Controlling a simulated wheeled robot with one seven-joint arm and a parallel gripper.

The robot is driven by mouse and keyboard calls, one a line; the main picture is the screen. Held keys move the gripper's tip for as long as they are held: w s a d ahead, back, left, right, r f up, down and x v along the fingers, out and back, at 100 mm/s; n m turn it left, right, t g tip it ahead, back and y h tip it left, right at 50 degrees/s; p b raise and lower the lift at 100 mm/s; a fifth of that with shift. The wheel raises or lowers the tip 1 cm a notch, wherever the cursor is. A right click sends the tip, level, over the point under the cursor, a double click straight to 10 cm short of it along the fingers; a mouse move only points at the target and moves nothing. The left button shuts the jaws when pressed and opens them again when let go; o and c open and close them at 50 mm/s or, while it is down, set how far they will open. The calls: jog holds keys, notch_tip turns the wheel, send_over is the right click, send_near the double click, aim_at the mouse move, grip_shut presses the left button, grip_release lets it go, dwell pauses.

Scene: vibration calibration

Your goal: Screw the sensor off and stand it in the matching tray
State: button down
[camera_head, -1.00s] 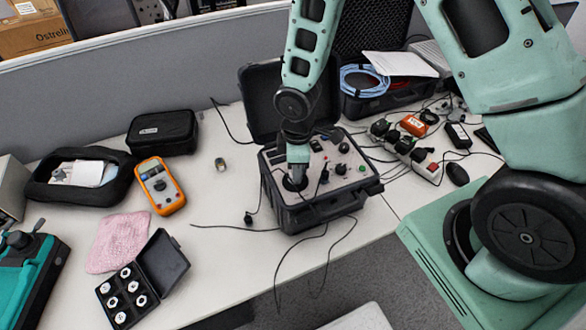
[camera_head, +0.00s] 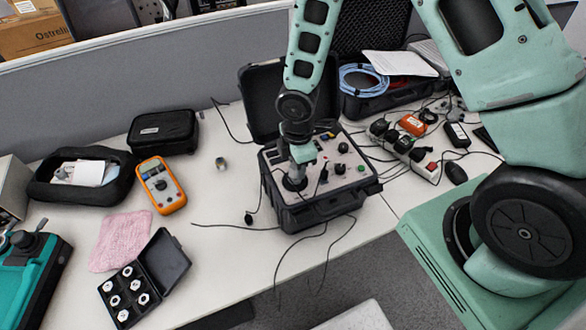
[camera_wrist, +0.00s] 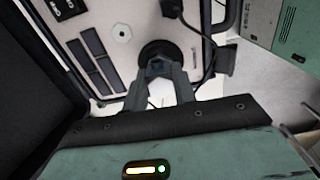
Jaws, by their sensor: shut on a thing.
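The black calibrator case (camera_head: 312,213) stands open on the table with a grey panel facing up. My gripper (camera_head: 297,172) points down at the round black mount (camera_head: 294,183) on the left of that panel. In the wrist view my gripper (camera_wrist: 158,88) is shut on the small dark sensor (camera_wrist: 157,67), which sits over the black mount (camera_wrist: 152,48). The fingers hide much of the sensor, and I cannot tell whether it is still threaded in. The small black tray (camera_head: 125,293) with an open lid (camera_head: 165,262) lies front left and holds several pale hex-shaped pieces.
A small metal piece (camera_head: 221,163) lies alone on the table. An orange multimeter (camera_head: 161,185), a pink cloth (camera_head: 120,240) and a black pouch (camera_head: 163,132) are at left. Loose black cables (camera_head: 328,255) hang in front of the case. The table between multimeter and case is mostly clear.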

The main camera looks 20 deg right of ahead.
jog(key=shift+w+a, duration=0.2)
jog(key=shift+w, duration=0.05)
jog(key=shift+a+n+p, duration=0.1)
jog(key=shift+n+p, duration=0.55)
jog(key=shift+n, duration=1.25)
jog(key=shift+n, duration=0.3)
jog(key=shift+n+p, duration=0.4)
jog(key=shift+n, duration=0.3)
jog(key=shift+w+a+n+p, duration=0.1)
jog(key=shift+n+p, duration=0.2)
jog(key=shift+n, duration=0.4)
jog(key=shift+a+n+p, duration=0.1)
jog(key=shift+n+p, duration=0.9)
jog(key=shift+n, duration=1.4)
